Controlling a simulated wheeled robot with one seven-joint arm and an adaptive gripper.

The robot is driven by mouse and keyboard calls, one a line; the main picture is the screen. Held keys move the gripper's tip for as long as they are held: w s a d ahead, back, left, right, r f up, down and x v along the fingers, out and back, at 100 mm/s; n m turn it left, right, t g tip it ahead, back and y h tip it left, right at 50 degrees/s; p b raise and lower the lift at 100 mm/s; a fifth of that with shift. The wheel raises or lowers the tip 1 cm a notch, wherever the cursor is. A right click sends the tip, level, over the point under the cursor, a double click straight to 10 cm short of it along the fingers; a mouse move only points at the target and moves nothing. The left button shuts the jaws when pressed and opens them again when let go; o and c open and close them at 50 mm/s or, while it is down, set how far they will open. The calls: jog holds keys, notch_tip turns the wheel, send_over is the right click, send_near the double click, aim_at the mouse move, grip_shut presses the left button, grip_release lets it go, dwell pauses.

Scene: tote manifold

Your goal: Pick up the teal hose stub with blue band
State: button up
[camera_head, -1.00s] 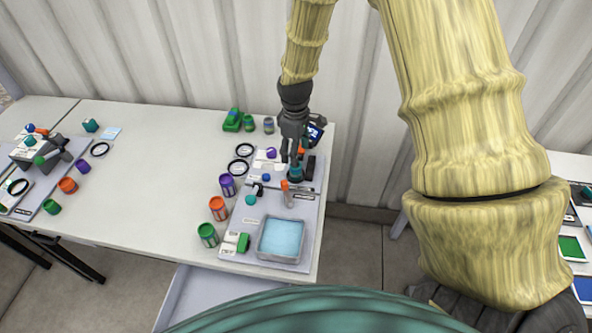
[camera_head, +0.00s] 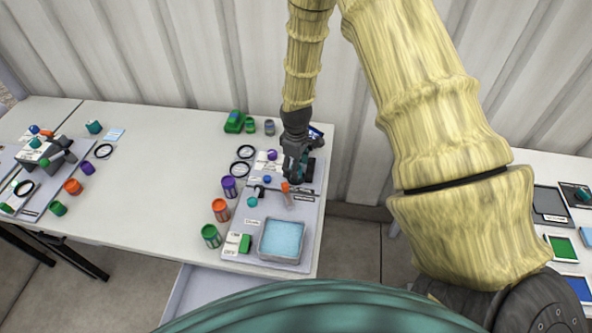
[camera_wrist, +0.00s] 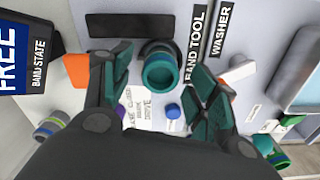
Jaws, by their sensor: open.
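The teal hose stub (camera_wrist: 160,72) stands upright in a dark round holder in the wrist view, its open end facing the camera. A blue band on it is hard to make out from this angle. My gripper (camera_wrist: 157,68) is open, with one teal-padded finger on each side of the stub. A gap shows on both sides of the stub. In the head view my gripper (camera_head: 295,175) points down over the back right of the workstation board, and the stub cannot be told apart from the fingers there.
An orange piece (camera_wrist: 77,70) lies beside the left finger. A grey tray with a light-blue inside (camera_head: 262,255) stands at the board's front. Purple (camera_head: 229,187), orange (camera_head: 221,210) and green (camera_head: 211,236) cans line its left.

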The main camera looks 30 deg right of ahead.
jog(key=shift+f, duration=0.9)
jog(key=c, duration=1.1)
jog(key=shift+r, duration=0.1)
